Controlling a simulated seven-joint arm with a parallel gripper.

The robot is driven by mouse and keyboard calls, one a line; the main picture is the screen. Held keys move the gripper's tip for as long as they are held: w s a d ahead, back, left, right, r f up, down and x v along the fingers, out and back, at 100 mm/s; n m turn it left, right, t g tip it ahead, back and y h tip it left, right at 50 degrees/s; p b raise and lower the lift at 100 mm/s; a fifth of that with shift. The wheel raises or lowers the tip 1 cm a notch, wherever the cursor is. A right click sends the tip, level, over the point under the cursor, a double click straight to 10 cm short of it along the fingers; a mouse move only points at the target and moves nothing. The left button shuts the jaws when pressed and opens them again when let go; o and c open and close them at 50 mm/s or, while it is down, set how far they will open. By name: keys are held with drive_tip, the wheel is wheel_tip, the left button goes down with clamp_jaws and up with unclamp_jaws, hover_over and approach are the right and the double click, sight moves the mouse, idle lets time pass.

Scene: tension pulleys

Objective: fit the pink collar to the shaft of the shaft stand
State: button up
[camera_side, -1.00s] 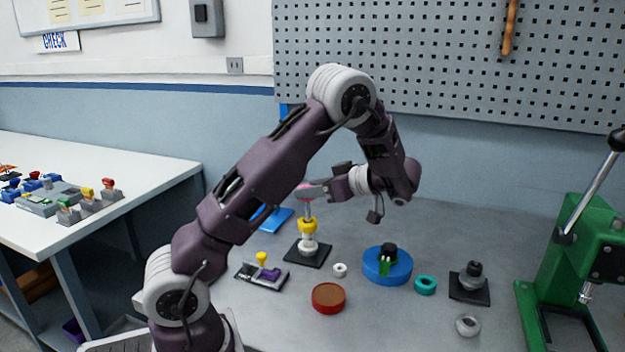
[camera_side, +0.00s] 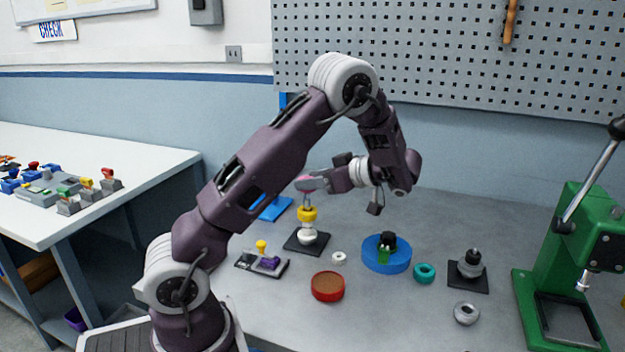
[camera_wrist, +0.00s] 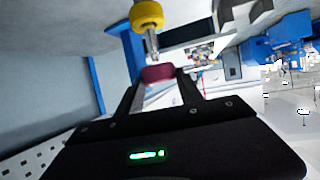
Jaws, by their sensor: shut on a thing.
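The pink collar (camera_side: 307,183) is held between the fingertips of my gripper (camera_side: 312,184), which is shut on it. In the wrist view the pink collar (camera_wrist: 158,73) sits between the two fingers at the tip of a metal shaft (camera_wrist: 152,45). The shaft stand has a dark square base (camera_side: 306,243), with a white part (camera_side: 308,234) and a yellow ring (camera_side: 307,214) on its upright shaft. The collar is at the shaft's top end. Whether the shaft has entered the collar's bore cannot be told. The yellow ring (camera_wrist: 146,16) also shows in the wrist view.
A purple-and-yellow fixture (camera_side: 263,262), a white ring (camera_side: 339,258), a red round dish (camera_side: 327,287), a blue round tray (camera_side: 387,256) and a teal ring (camera_side: 424,273) lie nearby. A second stand (camera_side: 470,272), a grey ring (camera_side: 466,313) and a green press (camera_side: 565,270) are right.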

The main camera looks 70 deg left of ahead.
sight(313, 211)
drive_tip(key=shift+f, duration=0.1)
idle(0.6)
drive_tip(key=shift+f, duration=1.4)
drive_tip(key=shift+f, duration=0.1)
drive_tip(key=shift+f, duration=1.3)
drive_tip(key=shift+f, duration=0.1)
drive_tip(key=o, duration=1.4)
drive_tip(key=shift+o, duration=0.2)
